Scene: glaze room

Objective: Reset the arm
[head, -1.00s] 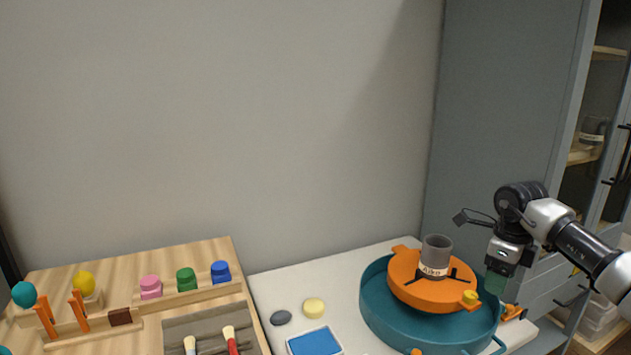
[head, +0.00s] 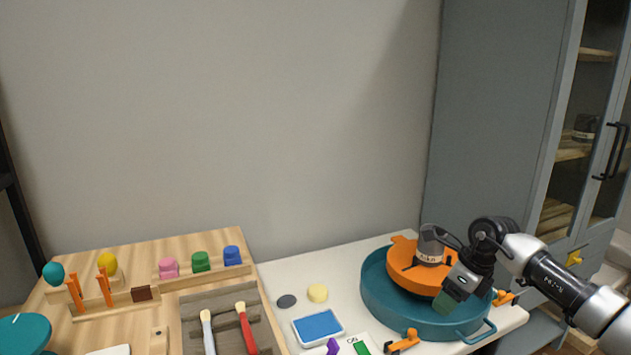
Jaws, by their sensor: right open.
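My right arm comes in from the right edge in the head view. Its gripper (head: 447,303) is tilted down and to the left, over the front of the teal basin (head: 377,300). It is open, and I see nothing held in it. An orange turntable (head: 405,268) sits in the basin, partly hidden by the gripper. A grey cup with a pale label (head: 430,246) stands on the turntable, just left of my wrist. I cannot tell whether the gripper touches the basin. My left gripper is not in view.
A grey cabinet (head: 500,120) stands behind my arm. The space above the table is clear.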

